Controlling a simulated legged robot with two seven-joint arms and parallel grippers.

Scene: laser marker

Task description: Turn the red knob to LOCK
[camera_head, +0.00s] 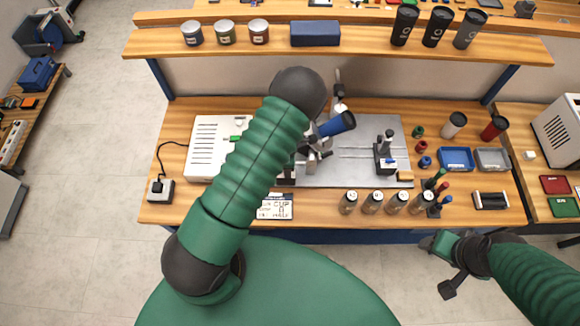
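A small red round piece (421,147) sits on the bench between a green and a blue one; I cannot tell whether it is the red knob. No LOCK marking is legible. A blue tumbler (336,125) lies tilted at the marker's grey plate (352,175), beside grey metal parts. My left arm reaches over the bench and hides part of the marker. My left gripper (318,152) seems to be among those grey parts, mostly hidden, so its grip is unclear. My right gripper (443,268) is open and empty, in front of the bench's front edge.
A white control box (213,140) stands left of the plate. Several steel cups (372,203) line the front edge. Blue (457,159) and grey trays (492,160) lie at the right.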

